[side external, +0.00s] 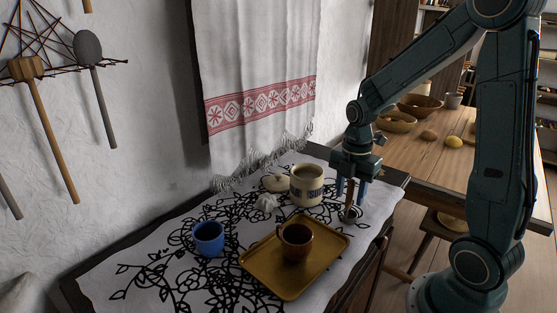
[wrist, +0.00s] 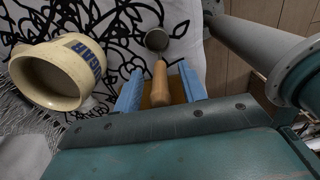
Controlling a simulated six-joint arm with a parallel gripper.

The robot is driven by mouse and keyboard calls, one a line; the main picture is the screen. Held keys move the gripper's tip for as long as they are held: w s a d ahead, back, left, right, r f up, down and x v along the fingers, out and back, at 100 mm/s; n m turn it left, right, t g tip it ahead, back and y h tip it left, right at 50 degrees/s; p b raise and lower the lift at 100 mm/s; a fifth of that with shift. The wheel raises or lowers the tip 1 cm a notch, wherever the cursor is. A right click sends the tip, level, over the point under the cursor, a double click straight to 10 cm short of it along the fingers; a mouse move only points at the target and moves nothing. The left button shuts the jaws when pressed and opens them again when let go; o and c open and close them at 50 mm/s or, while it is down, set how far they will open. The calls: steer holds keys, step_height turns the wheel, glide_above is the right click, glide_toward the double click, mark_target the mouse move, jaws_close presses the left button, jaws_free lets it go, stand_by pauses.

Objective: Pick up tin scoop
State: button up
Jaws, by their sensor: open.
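The tin scoop has a small round metal bowl (side external: 351,214) and a wooden handle (wrist: 160,84). It is near the right edge of the cloth-covered surface, just right of the cream sugar pot (side external: 306,186). My gripper (side external: 351,189) is over the scoop, pointing down. In the wrist view, my gripper's two blue fingers (wrist: 161,90) are apart, one on each side of the wooden handle. The scoop's bowl (wrist: 157,40) lies beyond the fingertips. The handle's near end is close to my gripper's body. I cannot tell whether either finger touches the handle.
The sugar pot (wrist: 48,78) is close on the left in the wrist view. A gold tray (side external: 285,285) with a brown mug (side external: 296,241), a blue mug (side external: 208,238), a pale lid (side external: 276,183) and a garlic-like bulb (side external: 266,202) share the cloth. A wooden table (side external: 440,155) stands behind.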

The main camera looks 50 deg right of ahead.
steer(key=shift+f, duration=0.1)
stand_by(0.4)
jaws_close()
step_height(320, 180, up, 20)
stand_by(0.9)
stand_by(0.5)
